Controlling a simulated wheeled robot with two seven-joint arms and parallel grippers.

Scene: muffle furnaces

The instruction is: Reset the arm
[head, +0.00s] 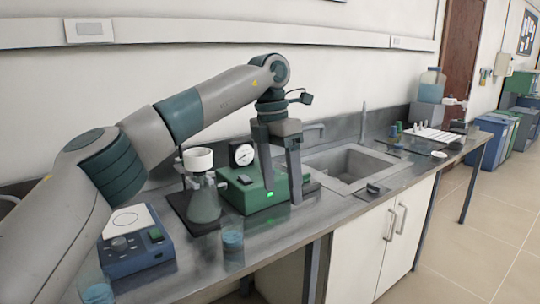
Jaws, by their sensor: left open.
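My left arm comes in from the left, raised and bent over the lab bench (300,228). My left gripper (281,198) hangs from it with both fingers pointing down, open. Its fingers are in front of a green device (240,200) with a round dial gauge and a lit green light. I cannot tell whether they touch it. Nothing shows between the fingers. My right gripper is not in view.
A flask with a white funnel (204,195) stands left of the green device. A blue balance (135,250) and a beaker (232,243) are nearer. A sink (350,166) lies to the right. Bins (488,138) stand farther right, with open floor in front.

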